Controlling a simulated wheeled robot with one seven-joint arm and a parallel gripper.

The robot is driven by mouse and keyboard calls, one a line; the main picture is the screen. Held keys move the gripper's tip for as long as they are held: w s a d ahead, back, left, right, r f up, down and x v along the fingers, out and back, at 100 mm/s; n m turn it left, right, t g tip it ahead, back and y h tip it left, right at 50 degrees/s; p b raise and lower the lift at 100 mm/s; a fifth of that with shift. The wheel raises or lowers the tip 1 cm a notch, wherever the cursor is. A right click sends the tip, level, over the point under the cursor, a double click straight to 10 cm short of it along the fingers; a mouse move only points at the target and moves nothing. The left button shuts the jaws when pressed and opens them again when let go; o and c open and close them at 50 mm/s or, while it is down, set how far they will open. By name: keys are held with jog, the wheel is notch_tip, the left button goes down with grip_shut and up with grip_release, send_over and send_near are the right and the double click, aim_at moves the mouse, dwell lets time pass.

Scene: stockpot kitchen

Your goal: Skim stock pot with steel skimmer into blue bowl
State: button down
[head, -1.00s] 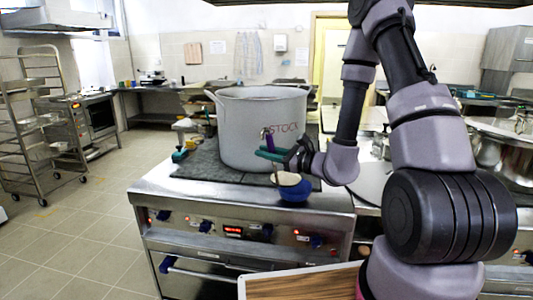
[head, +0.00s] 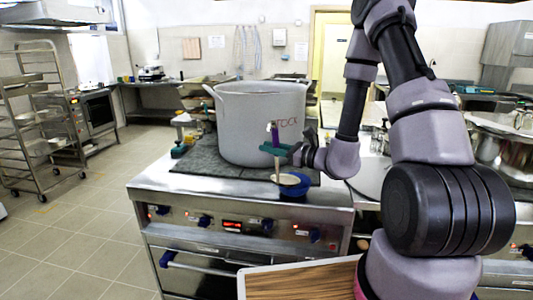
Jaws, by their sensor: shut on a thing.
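The large grey stock pot (head: 250,125), marked "STOCK" in red, stands on the dark stovetop. The blue bowl (head: 296,193) sits at the stove's front edge, right of and in front of the pot. My gripper (head: 272,150), with green fingers, is shut on the skimmer (head: 275,133) by its purple handle. The skimmer is close to upright, its shaft running down to the bowl. A pale round shape shows at the bowl's mouth; I cannot tell whether it is the skimmer's head or the bowl's contents. The pot's inside is hidden.
A green-and-dark object (head: 179,150) lies on the stove left of the pot. Knobs (head: 204,220) line the stove front. A wooden board (head: 300,283) is close in front. Metal pans (head: 500,150) stand at right. A rack trolley (head: 35,130) stands left, with clear floor between.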

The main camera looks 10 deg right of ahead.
jog(key=w+d+r+m, duration=0.4)
jog(key=w+d+m, duration=0.5)
jog(key=w, duration=0.2)
jog(key=w+d+f+m, duration=0.6)
jog(key=w+d+m, duration=0.1)
jog(key=w+m, duration=0.1)
jog(key=shift+w+d+f, duration=0.3)
jog(key=shift+w+d, duration=0.1)
jog(key=shift+w, duration=0.3)
dwell(0.6)
jog(key=shift+f+m, duration=0.1)
jog(key=shift+m, duration=0.2)
dwell(1.2)
jog(key=shift+w+d+f+m, duration=0.6)
jog(key=shift+f+m, duration=0.8)
jog(key=shift+f, duration=0.8)
jog(key=shift+w+d+f+m, duration=0.65)
jog(key=shift+f+m, duration=0.75)
jog(key=shift+f, duration=0.8)
jog(key=shift+w+d+f+m, duration=0.4)
jog(key=shift+w+f+m, duration=0.35)
jog(key=shift+f+m, duration=1.05)
jog(key=shift+f+n, duration=0.4)
